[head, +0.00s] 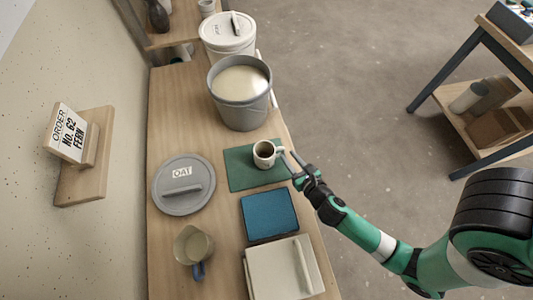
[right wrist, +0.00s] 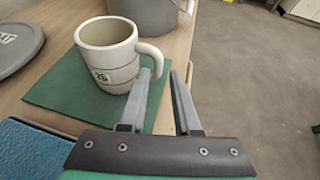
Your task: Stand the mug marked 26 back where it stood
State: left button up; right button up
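The white mug (head: 265,153) stands upright on the dark green mat (head: 240,171), near the mat's right side. In the right wrist view the mug (right wrist: 106,55) has a small label that seems to read 26, and its handle (right wrist: 157,52) points toward my right gripper. My right gripper (head: 285,161) is at the mat's right edge, beside the handle. In the right wrist view the gripper (right wrist: 162,72) has its fingers apart, with the handle's outer end at the fingertips. I cannot tell whether they touch. The left gripper is out of view.
A grey bucket (head: 241,112) stands behind the mat, with a white lidded bucket (head: 228,45) beyond. A grey OAT lid (head: 170,199) lies left. The bench's right edge is close by.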

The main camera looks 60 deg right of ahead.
aim_at(284, 152)
jog(key=b+x, duration=0.1)
jog(key=x, duration=0.3)
jog(key=shift+w+d, duration=0.1)
jog(key=shift+w, duration=0.25)
jog(key=shift+s, duration=0.1)
jog(key=shift+c, duration=0.2)
grip_shut()
dwell(0.7)
